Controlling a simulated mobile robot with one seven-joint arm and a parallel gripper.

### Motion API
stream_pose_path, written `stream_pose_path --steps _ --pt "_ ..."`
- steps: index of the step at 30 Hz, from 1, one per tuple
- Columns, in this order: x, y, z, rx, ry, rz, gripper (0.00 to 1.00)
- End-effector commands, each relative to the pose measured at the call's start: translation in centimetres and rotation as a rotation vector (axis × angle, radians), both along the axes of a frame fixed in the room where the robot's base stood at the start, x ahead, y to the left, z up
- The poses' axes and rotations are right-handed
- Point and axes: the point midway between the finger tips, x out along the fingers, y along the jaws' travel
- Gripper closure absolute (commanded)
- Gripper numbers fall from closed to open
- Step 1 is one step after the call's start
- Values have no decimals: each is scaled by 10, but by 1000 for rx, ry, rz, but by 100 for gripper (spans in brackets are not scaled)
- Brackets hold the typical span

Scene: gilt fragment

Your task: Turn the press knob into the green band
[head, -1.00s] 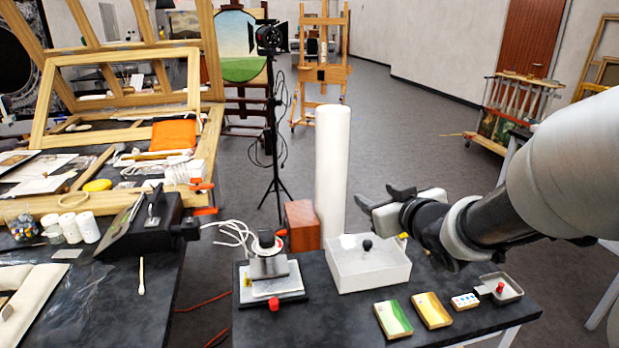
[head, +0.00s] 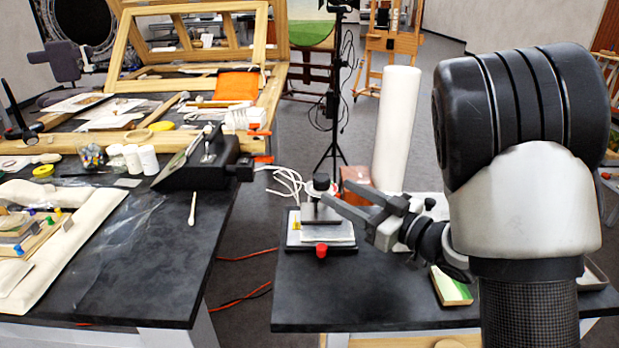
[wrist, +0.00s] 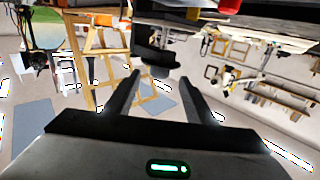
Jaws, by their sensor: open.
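The small press (head: 322,216) stands at the left of the dark right-hand table, on a pale plate over a dark base. Its black knob (head: 321,184) is on top, and a red knob (head: 321,251) is at its front edge. My gripper (head: 336,192) is open and level, its fingers pointing left at the upper press. In the head view the fingertips overlap the press's right side; I cannot tell if they touch. In the wrist view a dark round shape (wrist: 160,58), likely the black knob, shows between and beyond the spread fingers (wrist: 160,88). No green band is readable.
A tall white cylinder (head: 396,130) and a brown block (head: 354,184) stand behind my gripper. White cable (head: 287,182) lies behind the press. The table front (head: 345,300) is clear.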

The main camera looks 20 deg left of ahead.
Motion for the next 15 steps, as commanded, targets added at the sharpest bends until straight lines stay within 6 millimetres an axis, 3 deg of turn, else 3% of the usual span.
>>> stream_pose_path --steps 6,15 --pt "24 44 -1 -1 -2 4 50" --pt "50 85 -1 -1 -1 1 50"
